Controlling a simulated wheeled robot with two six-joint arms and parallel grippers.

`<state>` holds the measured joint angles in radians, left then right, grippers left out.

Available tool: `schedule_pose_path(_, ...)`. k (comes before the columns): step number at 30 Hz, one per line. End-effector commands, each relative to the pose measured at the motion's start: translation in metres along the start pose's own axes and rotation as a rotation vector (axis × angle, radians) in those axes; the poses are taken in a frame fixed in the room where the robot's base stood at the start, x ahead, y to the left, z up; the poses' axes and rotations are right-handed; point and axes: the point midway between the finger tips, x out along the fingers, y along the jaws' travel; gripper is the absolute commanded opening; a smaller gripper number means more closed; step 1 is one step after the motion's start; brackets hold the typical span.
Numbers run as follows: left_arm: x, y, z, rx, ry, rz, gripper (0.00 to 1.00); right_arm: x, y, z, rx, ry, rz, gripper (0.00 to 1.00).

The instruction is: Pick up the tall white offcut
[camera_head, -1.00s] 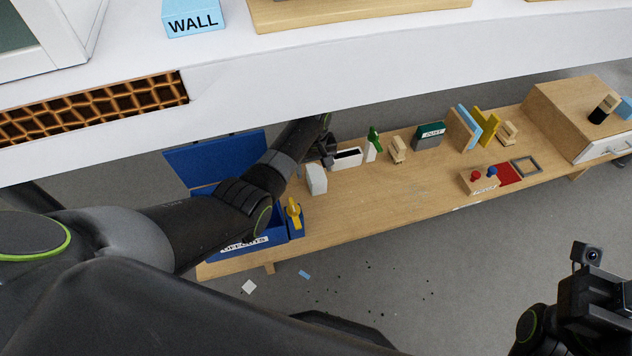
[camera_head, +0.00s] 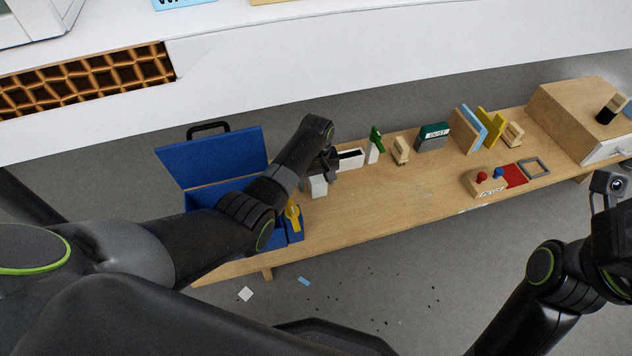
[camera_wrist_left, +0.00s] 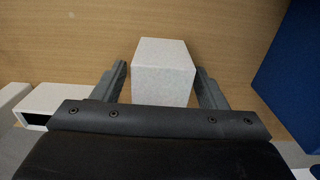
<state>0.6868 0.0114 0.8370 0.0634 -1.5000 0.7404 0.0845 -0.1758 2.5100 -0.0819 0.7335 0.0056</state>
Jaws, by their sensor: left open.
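The tall white offcut (camera_head: 318,187) is a pale speckled block on the low wooden bench, just right of the blue box. My left gripper (camera_head: 318,172) is over it, and the arm hides part of its top in the head view. In the left wrist view the offcut (camera_wrist_left: 164,72) stands between the two fingers of my left gripper (camera_wrist_left: 162,88). The fingers are open, one on each side, with a narrow gap showing at each side. My right gripper is at the right edge of the head view, its fingers not clearly shown.
A blue lidded box (camera_head: 210,165) stands left of the offcut, with a yellow-handled item (camera_head: 293,213) beside it. A white open container (camera_head: 350,158) is close on the right. The white upper table (camera_head: 400,50) overhangs behind. The front middle of the bench (camera_head: 390,205) is clear.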

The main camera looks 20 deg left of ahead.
Motion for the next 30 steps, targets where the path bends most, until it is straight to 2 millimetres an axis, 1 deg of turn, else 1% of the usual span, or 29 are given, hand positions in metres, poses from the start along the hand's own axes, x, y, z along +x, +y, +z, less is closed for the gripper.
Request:
schedule_pose_path(7,0.0000,0.0001,0.0000,0.000,0.000,0.000,0.66,0.0006,-0.0001,0.0003,0.002,0.001,0.001,0.33)
schedule_pose_path(15,0.0000,0.0001,0.0000,0.000,0.000,0.000,0.31,0.0005,-0.0001,0.0001,0.002,0.001,0.001,0.33)
schedule_pose_path(18,0.0000,0.0001,0.0000,0.000,0.000,0.000,0.19,0.0004,-0.0001,0.0001,0.001,0.001,0.001,0.33)
schedule_pose_path(30,-0.0025,0.0001,0.0000,0.000,0.000,0.000,0.19,0.0016,-0.0004,-0.0006,-0.002,0.003,-0.001,0.33)
